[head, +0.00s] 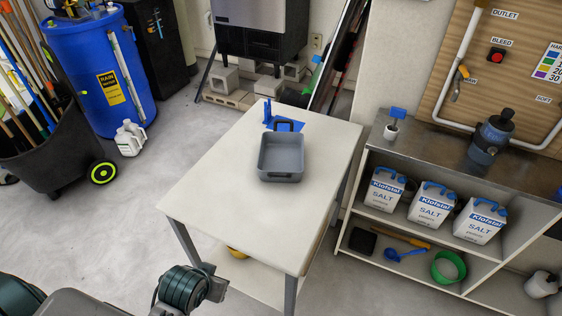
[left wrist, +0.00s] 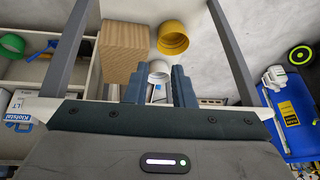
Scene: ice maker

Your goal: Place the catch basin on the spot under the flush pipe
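The catch basin (head: 281,170) is a grey rectangular tub that looks empty. It stands upright on the far half of the white table (head: 225,215) in the head view. No gripper touches it. My left gripper (left wrist: 160,78) shows in the left wrist view, its two blue-grey fingers apart with nothing held between them. In the head view, part of my left arm (head: 183,287) is at the bottom edge, left of the table's near corner and well away from the basin. My right gripper is not in view. I cannot tell which pipe is the flush pipe.
Small blue items (head: 270,119) lie behind the basin. A steel-topped shelf unit (head: 445,158) with salt bags stands to the right, below a pipe board (head: 455,85). A blue barrel (head: 100,60) stands back left. The table's near half is clear.

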